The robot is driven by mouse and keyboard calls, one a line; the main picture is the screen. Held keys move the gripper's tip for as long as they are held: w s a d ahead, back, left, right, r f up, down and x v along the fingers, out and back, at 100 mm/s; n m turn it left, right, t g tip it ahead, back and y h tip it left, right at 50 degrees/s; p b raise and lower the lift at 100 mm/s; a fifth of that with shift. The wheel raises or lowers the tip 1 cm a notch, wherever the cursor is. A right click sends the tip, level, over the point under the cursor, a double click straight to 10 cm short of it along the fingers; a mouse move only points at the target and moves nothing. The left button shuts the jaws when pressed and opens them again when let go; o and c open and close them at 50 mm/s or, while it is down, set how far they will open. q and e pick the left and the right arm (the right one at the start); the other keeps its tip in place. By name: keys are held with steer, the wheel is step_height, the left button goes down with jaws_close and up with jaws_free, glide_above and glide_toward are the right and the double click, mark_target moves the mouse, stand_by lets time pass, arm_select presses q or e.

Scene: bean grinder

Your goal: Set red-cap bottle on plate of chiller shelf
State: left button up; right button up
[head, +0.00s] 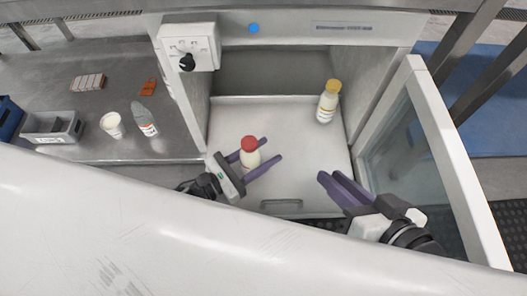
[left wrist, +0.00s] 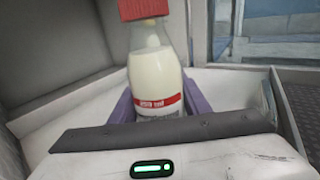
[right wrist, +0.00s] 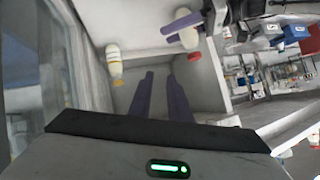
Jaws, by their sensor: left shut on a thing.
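The red-cap bottle (head: 250,158), cream-white with a red-banded label, is in my left gripper (head: 273,148), over the front of the chiller's white shelf plate (head: 292,170). The left wrist view shows the bottle (left wrist: 152,65) roughly upright between the purple fingers, its cap top cut off. I cannot tell whether its base touches the plate. The right wrist view shows its red cap (right wrist: 222,57). My right gripper (head: 331,175) is empty at the front right of the chiller, its fingers apart in the right wrist view (right wrist: 160,75).
A yellow-cap bottle (head: 327,106) stands at the plate's back right. The chiller's glass door (head: 452,150) stands open on the right. A steel counter (head: 100,85) on the left holds a cup (head: 112,124), a grey-topped bottle (head: 145,122) and a grey bin (head: 52,130). The plate's middle is clear.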

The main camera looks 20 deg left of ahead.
arm_select(q)
steer(key=o, duration=1.3)
steer(key=shift+c, duration=0.2)
arm_select(e)
steer(key=shift+f, duration=0.15)
arm_select(q)
steer(key=shift+r, duration=0.1)
steer(key=p+v, duration=0.1)
steer(key=v, duration=1.1)
steer(key=shift+p, duration=0.4)
arm_select(e)
steer(key=shift+s+d+f+g+h, duration=0.1)
steer(key=shift+d+f+g+h, duration=0.3)
steer(key=shift+f, duration=0.35)
